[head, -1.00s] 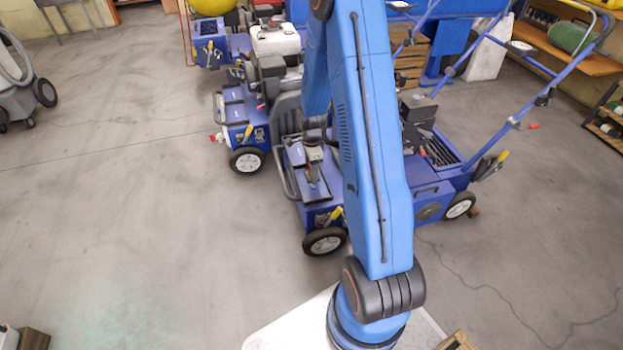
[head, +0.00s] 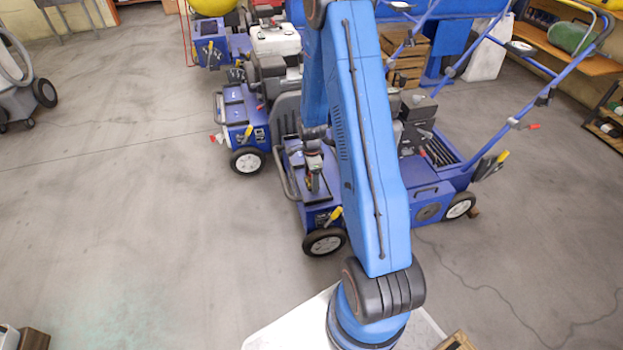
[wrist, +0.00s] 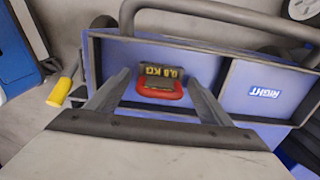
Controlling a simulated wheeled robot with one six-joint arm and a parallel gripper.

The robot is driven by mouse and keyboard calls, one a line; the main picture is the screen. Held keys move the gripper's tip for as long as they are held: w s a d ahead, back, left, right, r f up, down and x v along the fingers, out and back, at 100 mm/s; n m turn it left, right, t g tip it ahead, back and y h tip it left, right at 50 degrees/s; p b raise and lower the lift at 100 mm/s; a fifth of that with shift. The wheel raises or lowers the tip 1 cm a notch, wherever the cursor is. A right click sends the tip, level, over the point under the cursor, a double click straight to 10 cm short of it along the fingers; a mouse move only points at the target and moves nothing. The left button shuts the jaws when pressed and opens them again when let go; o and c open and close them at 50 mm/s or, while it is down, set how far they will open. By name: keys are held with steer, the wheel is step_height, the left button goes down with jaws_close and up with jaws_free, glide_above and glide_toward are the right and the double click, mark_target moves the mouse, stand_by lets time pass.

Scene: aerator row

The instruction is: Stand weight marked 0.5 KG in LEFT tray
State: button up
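In the wrist view the weight (wrist: 160,84) has a red base and a dark top, with a yellow mark that seems to read 0.5 KG, upside down. It stands in the left-hand compartment (wrist: 112,58) of a blue tray. No LEFT label shows there. In the head view my gripper (head: 314,178) is over the front of the blue machine, too small to read.
The blue aerator (head: 432,205) has long handles rising to the right. Another aerator (head: 240,125) stands close on its left. A grey bar (wrist: 220,12) runs along the tray's far side, and a yellow-handled lever (wrist: 60,92) is to its left.

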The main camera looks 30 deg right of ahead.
step_height(320, 180, up, 12)
steer(key=shift+f, duration=0.15)
steer(key=s+a+r+n+t, duration=0.1)
steer(key=s+a+r+n, duration=0.25)
steer(key=r, duration=0.45)
steer(key=s+a+r+n+t, duration=0.1)
steer(key=s+a+r+n, duration=0.3)
steer(key=r, duration=0.4)
steer(key=s+a+r+n, duration=0.3)
steer(key=s+r, duration=0.2)
steer(key=r, duration=0.2)
steer(key=s+a+r+n+t, duration=0.1)
steer(key=s+a+r+n, duration=0.1)
steer(key=s, duration=0.4)
steer(key=s+a+r+n+t, duration=0.1)
steer(key=s+r+n, duration=0.2)
steer(key=s+n, duration=0.2)
steer(key=s+a+r+n, duration=0.2)
steer(key=s+n, duration=0.1)
steer(key=s, duration=0.4)
steer(key=shift+s+a+r+n+t, duration=0.3)
steer(key=shift+s+r+n+t, duration=0.05)
steer(key=shift+s+r+t, duration=0.05)
